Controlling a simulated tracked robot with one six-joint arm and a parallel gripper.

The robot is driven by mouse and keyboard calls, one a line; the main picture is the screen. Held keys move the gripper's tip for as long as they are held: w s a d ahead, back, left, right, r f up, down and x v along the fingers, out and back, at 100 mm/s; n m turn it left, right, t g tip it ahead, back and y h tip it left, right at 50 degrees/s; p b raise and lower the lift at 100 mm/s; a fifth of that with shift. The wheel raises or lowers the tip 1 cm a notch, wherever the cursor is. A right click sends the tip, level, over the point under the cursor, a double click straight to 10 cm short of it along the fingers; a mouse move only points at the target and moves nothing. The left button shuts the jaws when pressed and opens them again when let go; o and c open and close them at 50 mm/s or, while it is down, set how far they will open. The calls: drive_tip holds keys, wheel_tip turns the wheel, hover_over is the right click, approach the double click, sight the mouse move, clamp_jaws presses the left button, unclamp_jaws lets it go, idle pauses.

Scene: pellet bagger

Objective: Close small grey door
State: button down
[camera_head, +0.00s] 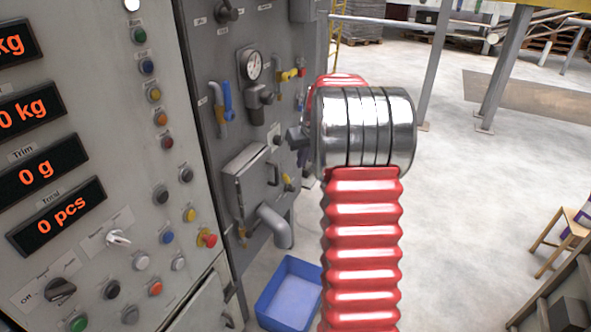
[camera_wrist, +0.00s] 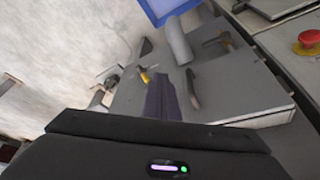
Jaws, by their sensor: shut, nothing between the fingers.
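The small grey door (camera_head: 256,178) is on the side face of the grey machine in the head view, below the gauge. It stands out from that face, and how far it is open I cannot tell. In the wrist view the door (camera_wrist: 240,82) is a flat grey plate with a dark handle (camera_wrist: 193,90) on it. My gripper (camera_head: 296,138) is in front of the machine's side face, just up and right of the door. In the wrist view my gripper's fingers (camera_wrist: 161,98) are together and empty, close to the handle. Contact cannot be told.
A grey pipe (camera_head: 275,225) sticks out below the door, above a blue bin (camera_head: 290,293) on the floor. A gauge (camera_head: 252,65) and a blue-handled valve (camera_head: 226,97) sit above. A red emergency button (camera_wrist: 309,38) is at right in the wrist view. Open floor lies right.

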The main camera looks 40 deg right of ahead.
drive_tip(key=shift+s+d+r, duration=0.15)
drive_tip(key=shift+s+r, duration=0.05)
drive_tip(key=shift+r, duration=0.55)
drive_tip(key=shift+s+d+r, duration=0.2)
drive_tip(key=shift+s+r, duration=0.05)
drive_tip(key=shift+r, duration=0.5)
drive_tip(key=shift+s+d+r, duration=0.15)
drive_tip(key=shift+s+r, duration=0.05)
drive_tip(key=shift+r, duration=0.55)
drive_tip(key=s+a+f+m+g, duration=0.1)
drive_tip(key=s+a+f+m, duration=0.1)
drive_tip(key=s+a+f, duration=0.3)
drive_tip(key=s+a+r+n, duration=0.1)
drive_tip(key=s+a+r, duration=0.2)
drive_tip(key=s+a, duration=0.4)
drive_tip(key=s+a+r+n+t, duration=0.1)
drive_tip(key=s+a+r+n, duration=0.1)
drive_tip(key=s+a, duration=0.6)
drive_tip(key=s+a+r+n+t, duration=0.1)
drive_tip(key=s+a+r, duration=0.3)
drive_tip(key=a, duration=1.4)
drive_tip(key=shift+s+n+y, duration=0.3)
drive_tip(key=shift+s+y, duration=0.1)
drive_tip(key=shift+s, duration=1.65)
